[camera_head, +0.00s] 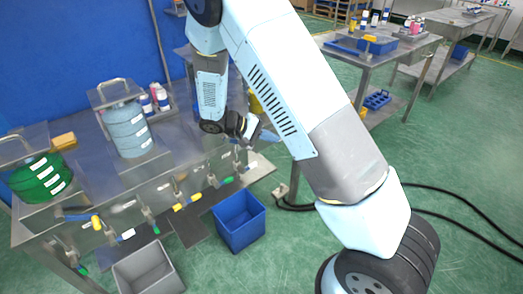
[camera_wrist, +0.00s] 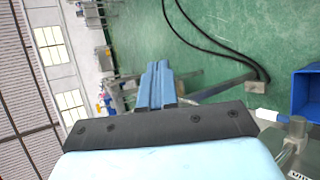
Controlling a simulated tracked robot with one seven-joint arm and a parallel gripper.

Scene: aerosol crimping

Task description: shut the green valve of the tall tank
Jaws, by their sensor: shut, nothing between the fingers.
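A row of valves with coloured handles runs along the bench front. One green handle (camera_head: 153,226) hangs below and right of the tall tank; another green handle (camera_head: 212,181) is further right. I cannot tell which belongs to the tall tank. My gripper (camera_head: 268,136) is at the bench's right end, above and right of these handles, apart from them. In the wrist view its blue fingers (camera_wrist: 159,85) are shut and empty.
A shorter green drum (camera_head: 40,177) stands at the bench's left. A grey crate (camera_head: 148,268) and a blue crate (camera_head: 240,222) sit on the floor before the bench. Yellow handles (camera_head: 188,202) lie among the valves. Black hoses (camera_head: 450,217) cross the floor at right.

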